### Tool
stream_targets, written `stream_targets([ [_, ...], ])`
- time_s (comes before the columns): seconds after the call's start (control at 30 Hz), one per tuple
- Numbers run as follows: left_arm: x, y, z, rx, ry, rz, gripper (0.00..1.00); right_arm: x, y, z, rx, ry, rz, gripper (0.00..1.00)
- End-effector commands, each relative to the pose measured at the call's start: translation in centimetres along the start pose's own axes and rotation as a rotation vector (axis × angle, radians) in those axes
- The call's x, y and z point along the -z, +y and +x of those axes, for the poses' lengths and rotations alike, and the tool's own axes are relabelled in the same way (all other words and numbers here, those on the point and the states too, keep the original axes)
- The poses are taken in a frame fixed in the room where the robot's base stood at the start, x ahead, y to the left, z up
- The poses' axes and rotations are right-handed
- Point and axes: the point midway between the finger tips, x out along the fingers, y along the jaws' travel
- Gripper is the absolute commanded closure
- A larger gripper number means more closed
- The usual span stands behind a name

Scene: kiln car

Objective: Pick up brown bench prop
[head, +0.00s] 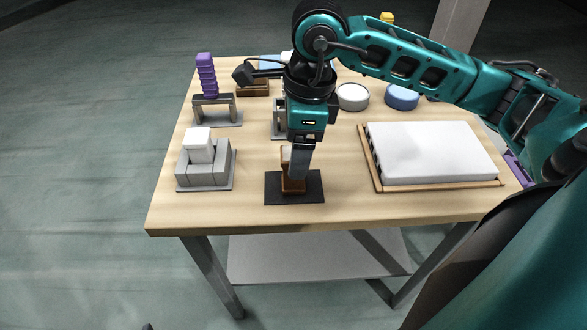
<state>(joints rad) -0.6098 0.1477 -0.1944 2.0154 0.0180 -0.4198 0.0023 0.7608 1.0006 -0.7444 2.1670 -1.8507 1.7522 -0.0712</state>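A small brown block-like piece (292,185), which looks like the brown bench prop, stands on a dark square mat (312,196) near the front of the table. My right gripper (299,165) points down right over it. Its near finger covers part of the piece, and a lighter patch shows beside the finger. The fingers are seen nearly edge-on, so I cannot tell whether they are closed on the piece or around it. The piece appears to rest on the mat. My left gripper is not in view.
A grey block stack with a white top (200,147) stands left. A white slab (430,150) on a wooden frame lies right. Round white (353,97) and blue (402,97) containers are behind. The front table strip is clear.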

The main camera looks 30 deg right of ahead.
Motion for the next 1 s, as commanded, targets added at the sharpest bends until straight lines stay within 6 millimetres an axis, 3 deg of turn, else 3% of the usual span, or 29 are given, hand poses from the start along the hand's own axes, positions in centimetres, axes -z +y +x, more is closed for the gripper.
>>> stream_targets([
  [0.23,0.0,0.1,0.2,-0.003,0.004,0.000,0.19,-0.2,-0.2,3.7,-0.004,0.001,0.000,0.23],
  [0.57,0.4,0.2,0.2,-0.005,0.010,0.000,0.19,-0.3,-0.3,4.2,-0.001,0.000,0.000,0.24],
  [1.0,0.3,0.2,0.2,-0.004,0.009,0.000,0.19,-0.3,-0.3,4.2,-0.001,0.000,0.000,0.67],
])
